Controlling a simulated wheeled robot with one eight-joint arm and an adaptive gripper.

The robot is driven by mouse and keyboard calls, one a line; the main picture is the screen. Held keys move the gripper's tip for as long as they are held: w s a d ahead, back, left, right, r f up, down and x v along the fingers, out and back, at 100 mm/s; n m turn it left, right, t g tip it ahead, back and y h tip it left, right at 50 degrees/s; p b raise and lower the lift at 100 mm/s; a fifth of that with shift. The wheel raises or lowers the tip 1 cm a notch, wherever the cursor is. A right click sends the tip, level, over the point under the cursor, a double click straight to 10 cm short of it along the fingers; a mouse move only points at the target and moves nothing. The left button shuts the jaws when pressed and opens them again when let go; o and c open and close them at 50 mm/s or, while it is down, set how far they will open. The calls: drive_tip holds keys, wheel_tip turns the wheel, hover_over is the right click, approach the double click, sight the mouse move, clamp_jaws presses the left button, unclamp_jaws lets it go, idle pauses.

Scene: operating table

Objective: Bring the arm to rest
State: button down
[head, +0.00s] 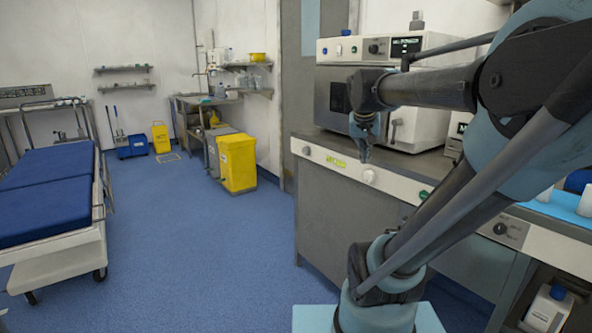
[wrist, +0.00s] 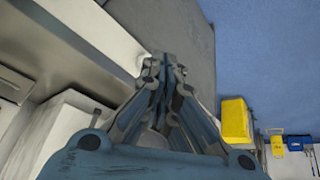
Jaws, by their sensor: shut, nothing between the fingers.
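My gripper (head: 365,150) hangs at the end of my raised, folded arm in the head view, in front of the counter with the white appliance. Its fingers point down and are shut with nothing between them. In the wrist view my gripper (wrist: 160,62) shows its fingers drawn together, over the edge of the counter. My arm crosses the right side of the head view and hides part of the appliance and counter.
The white appliance (head: 338,52) stands on the counter (head: 325,215) close behind my gripper. A yellow bin (head: 237,162) stands farther back; it also shows in the wrist view (wrist: 235,121). A blue-padded bed (head: 48,190) is at left. The blue floor (head: 190,255) between is clear.

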drive_tip(key=s+a+f+n+g+y, duration=0.2)
drive_tip(key=s+a+f+g, duration=0.1)
drive_tip(key=s+f, duration=1.6)
drive_tip(key=shift+f+n, duration=0.4)
drive_tip(key=shift+f, duration=0.4)
drive_tip(key=shift+w+f, duration=0.2)
drive_tip(key=shift+w, duration=0.15)
